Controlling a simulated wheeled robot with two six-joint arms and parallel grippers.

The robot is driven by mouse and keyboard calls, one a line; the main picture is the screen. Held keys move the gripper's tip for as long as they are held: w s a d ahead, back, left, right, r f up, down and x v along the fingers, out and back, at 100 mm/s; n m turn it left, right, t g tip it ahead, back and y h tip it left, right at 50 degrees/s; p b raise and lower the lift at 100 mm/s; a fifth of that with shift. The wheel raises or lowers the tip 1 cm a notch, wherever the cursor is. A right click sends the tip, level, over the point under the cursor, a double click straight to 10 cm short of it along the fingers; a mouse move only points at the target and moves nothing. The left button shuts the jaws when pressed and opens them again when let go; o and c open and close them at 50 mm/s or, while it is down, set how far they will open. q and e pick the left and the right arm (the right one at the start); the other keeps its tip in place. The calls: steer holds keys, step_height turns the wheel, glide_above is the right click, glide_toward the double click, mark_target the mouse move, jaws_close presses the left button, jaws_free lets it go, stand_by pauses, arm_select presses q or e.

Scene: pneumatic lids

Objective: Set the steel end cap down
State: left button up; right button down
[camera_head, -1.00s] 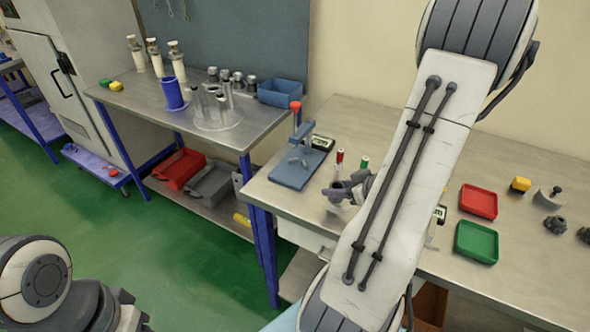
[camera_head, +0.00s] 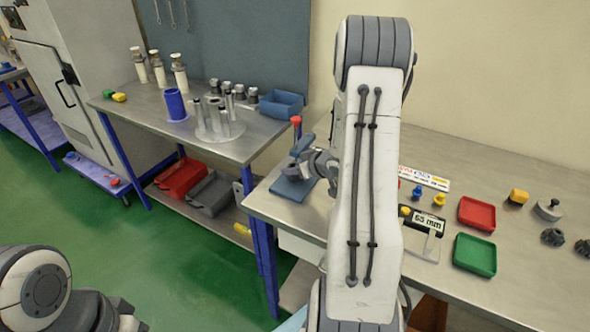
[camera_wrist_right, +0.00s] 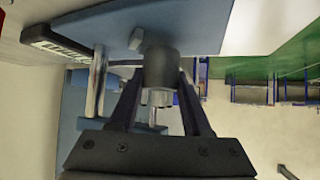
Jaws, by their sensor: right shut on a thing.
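My right gripper (camera_head: 300,165) is at the blue hand press (camera_head: 294,186), which stands at the left end of the near workbench. In the right wrist view the dark fingers (camera_wrist_right: 160,80) are closed around a grey round steel piece, the end cap (camera_wrist_right: 162,66). The blue press body and a bright steel post (camera_wrist_right: 96,85) are close by there. I cannot tell whether the cap touches the press. In the head view the fingers and wrist hide the cap. My left arm shows at the lower left, without its jaws in view.
A red tray (camera_head: 477,214), a green tray (camera_head: 475,255) and a 65 mm display (camera_head: 428,222) are on the workbench. A grey knobbed disc (camera_head: 548,210) lies at the right. The side table (camera_head: 150,110) holds a blue cup (camera_head: 175,104) and steel cylinders.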

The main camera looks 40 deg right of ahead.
steer(key=shift+s+f, duration=0.1)
steer(key=shift+f, duration=0.35)
steer(key=shift+f, duration=0.2)
steer(key=shift+c, duration=1.8)
jaws_free()
